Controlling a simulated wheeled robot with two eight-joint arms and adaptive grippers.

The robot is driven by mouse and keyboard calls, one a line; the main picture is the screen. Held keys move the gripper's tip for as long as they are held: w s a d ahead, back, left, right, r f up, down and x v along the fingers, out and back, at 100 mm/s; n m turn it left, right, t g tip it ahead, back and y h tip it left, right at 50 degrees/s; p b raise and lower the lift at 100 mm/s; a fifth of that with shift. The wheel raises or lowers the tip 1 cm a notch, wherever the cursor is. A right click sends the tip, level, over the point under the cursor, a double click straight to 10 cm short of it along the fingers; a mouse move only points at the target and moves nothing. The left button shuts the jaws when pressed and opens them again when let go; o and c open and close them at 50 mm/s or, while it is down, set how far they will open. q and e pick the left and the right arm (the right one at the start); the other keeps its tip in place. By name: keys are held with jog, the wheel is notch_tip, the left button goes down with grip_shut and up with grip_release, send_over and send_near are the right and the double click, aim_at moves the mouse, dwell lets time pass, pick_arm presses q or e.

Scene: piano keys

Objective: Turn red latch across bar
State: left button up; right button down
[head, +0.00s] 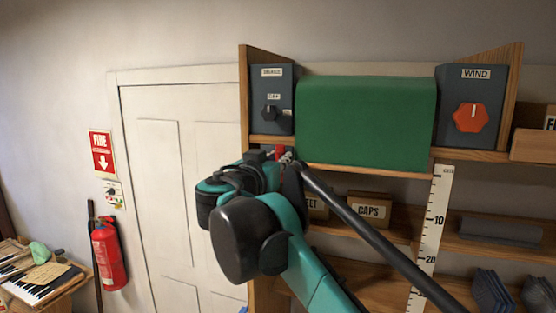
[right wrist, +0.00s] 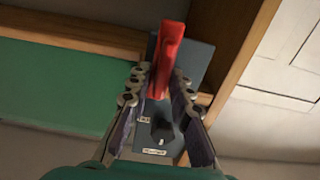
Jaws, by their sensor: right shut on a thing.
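The red latch (head: 279,152) is small in the head view, just under the dark box (head: 271,90) on the left of the shelf. In the right wrist view the red latch (right wrist: 168,55) points upward in the picture, in front of the dark plate. My right gripper (head: 283,160) reaches up to it from below. In the right wrist view my right gripper (right wrist: 160,88) has a finger on each side of the latch and is shut on it. The contact is partly hidden. I cannot make out the bar clearly. My left gripper is not in view.
A green box-shaped cover (head: 366,122) fills the shelf's middle. A WIND box with an orange knob (head: 471,117) stands to its right. A dark rod (head: 380,232) slants down right from beside my gripper. A white door (head: 160,190) and a fire extinguisher (head: 109,255) are left.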

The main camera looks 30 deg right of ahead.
jog(key=n, duration=0.5)
jog(key=shift+w+a+f+n, duration=0.1)
jog(key=shift+w+a+n, duration=0.2)
jog(key=shift+n, duration=0.1)
jog(key=n, duration=0.4)
jog(key=f+n, duration=0.1)
jog(key=n, duration=0.7)
jog(key=shift+w+a+f, duration=0.2)
jog(key=shift+w, duration=0.1)
jog(key=c, duration=1.6)
grip_release()
jog(key=v, duration=1.2)
